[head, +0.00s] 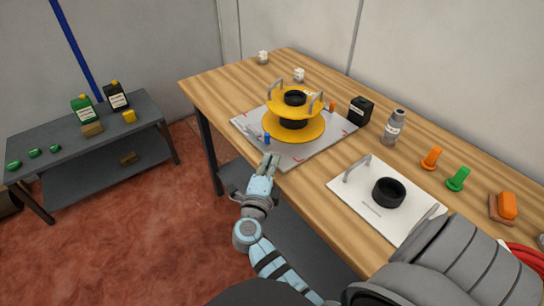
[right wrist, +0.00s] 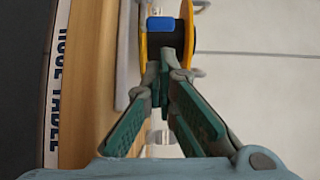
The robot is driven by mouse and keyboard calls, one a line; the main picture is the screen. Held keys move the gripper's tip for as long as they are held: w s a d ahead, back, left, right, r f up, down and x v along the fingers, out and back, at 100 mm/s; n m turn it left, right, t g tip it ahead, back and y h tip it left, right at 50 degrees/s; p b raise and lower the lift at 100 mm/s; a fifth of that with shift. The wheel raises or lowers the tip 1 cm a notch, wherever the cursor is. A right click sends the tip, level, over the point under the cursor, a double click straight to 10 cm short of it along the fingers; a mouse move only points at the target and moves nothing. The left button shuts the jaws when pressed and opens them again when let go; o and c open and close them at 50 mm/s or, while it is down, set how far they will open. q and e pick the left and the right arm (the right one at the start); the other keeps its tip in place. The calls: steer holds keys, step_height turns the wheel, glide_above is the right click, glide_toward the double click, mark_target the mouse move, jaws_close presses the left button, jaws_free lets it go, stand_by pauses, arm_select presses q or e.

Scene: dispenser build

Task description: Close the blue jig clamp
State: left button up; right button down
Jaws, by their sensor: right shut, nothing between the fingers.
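The blue jig clamp (head: 267,139) is a small blue part on the front-left area of the grey-white jig plate (head: 302,155), just in front of a yellow spool (head: 295,130). Its blue part also shows in the right wrist view (right wrist: 172,23), beyond the fingertips and in front of the yellow spool edges. Whether the clamp is open or closed cannot be told. My right gripper (head: 271,158) is at the near edge of the jig plate, a little short of the blue part. Its fingers (right wrist: 160,85) are shut and empty. My left gripper is out of view.
A white plate (head: 410,225) with a black ring (head: 389,192) lies right of the jig. A black container (head: 361,110), a grey bottle (head: 394,127) and orange and green (head: 458,179) parts stand along the back. A low grey table (head: 60,145) stands at left.

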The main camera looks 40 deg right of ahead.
mark_target(277, 151)
steer(key=b+x, duration=0.1)
steer(key=x, duration=0.7)
steer(key=shift+d, duration=0.1)
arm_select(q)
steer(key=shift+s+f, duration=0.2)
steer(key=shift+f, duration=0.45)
